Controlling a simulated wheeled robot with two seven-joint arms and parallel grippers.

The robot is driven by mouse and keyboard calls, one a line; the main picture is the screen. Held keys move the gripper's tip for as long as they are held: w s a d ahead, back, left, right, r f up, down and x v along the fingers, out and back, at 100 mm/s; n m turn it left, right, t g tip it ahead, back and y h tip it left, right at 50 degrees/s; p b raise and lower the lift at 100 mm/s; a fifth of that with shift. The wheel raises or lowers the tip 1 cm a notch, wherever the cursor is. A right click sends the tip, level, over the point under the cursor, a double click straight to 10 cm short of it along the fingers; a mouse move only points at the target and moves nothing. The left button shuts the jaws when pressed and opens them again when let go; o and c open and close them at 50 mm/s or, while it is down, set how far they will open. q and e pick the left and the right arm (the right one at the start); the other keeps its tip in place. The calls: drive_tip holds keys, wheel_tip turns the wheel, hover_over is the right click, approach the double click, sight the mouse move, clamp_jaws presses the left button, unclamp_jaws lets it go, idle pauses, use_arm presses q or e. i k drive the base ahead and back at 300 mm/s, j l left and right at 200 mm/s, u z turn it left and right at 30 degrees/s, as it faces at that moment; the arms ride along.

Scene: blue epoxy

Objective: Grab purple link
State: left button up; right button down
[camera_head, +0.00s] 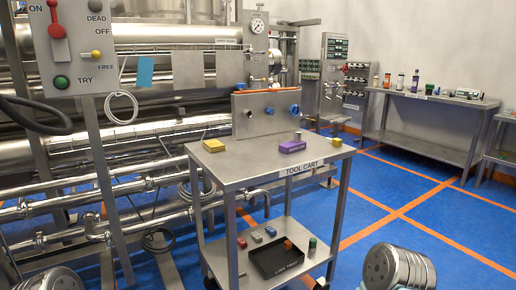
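A small purple block (292,147), which looks like the purple link, lies on the top shelf of the steel tool cart (240,172), right of its middle. A small dull piece (298,136) stands just behind it. Neither of my grippers shows in the head view. Only rounded metal parts, apparently of my arms, show at the bottom left and bottom right edges, well apart from the purple block.
A yellow block (214,145) and a small yellow piece (336,141) share the cart top. The lower shelf holds a black tray (276,262) and several small blocks. Pipes and a control panel (75,45) stand left. Blue floor is open right.

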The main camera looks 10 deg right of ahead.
sight(287, 147)
drive_tip(key=i+l+u, duration=0.1)
drive_tip(key=l+u, duration=0.9)
